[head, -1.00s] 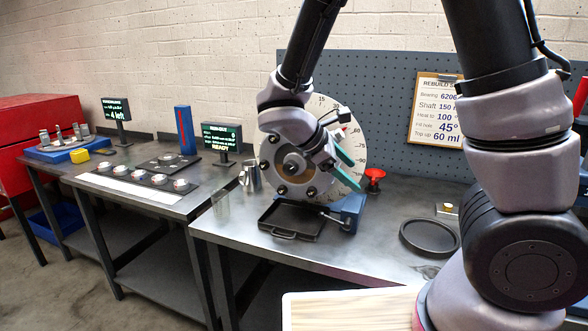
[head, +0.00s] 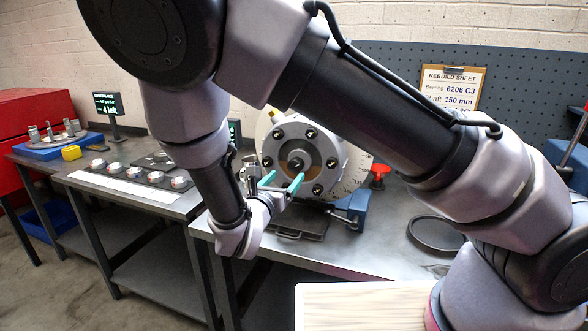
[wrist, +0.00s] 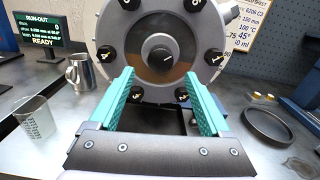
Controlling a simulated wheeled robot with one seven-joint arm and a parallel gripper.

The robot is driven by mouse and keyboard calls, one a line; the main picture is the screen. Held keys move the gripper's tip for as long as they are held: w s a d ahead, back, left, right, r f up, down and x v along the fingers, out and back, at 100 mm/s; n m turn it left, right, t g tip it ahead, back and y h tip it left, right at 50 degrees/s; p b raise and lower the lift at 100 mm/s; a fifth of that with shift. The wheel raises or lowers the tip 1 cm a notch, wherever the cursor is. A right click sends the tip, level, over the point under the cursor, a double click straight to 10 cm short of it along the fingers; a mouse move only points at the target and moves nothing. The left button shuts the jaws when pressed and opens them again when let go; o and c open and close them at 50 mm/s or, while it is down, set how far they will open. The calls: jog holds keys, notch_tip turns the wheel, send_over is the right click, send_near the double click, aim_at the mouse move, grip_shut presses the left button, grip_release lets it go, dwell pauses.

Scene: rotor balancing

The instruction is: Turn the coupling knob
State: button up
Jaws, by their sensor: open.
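The rotor (head: 330,155) is a round grey disc on a blue stand, with several black knobs around its face. At its centre is a black coupling knob (wrist: 161,57) with a white mark, set in a brownish hub. The centre knob also shows in the head view (head: 297,163). My gripper (head: 283,181) is open and empty, in front of the rotor and pointing at its face. In the wrist view its two teal fingers (wrist: 162,98) stand apart, below and to either side of the centre knob. They appear not to touch it.
A run-out display (wrist: 42,31) reads READY. A metal jug (wrist: 80,73) and a clear beaker (wrist: 35,116) stand left of the rotor. A black round tray (wrist: 268,125) and a red knob (head: 380,171) are at right. A dark rectangular tray (head: 312,223) lies below the rotor.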

aim_at(294, 168)
jog(key=x, duration=0.6)
jog(key=shift+w+d, duration=0.1)
jog(key=shift+w, duration=0.15)
grip_shut()
jog(key=shift+m, duration=0.3)
jog(key=m, duration=0.3)
jog(key=shift+m, duration=1.8)
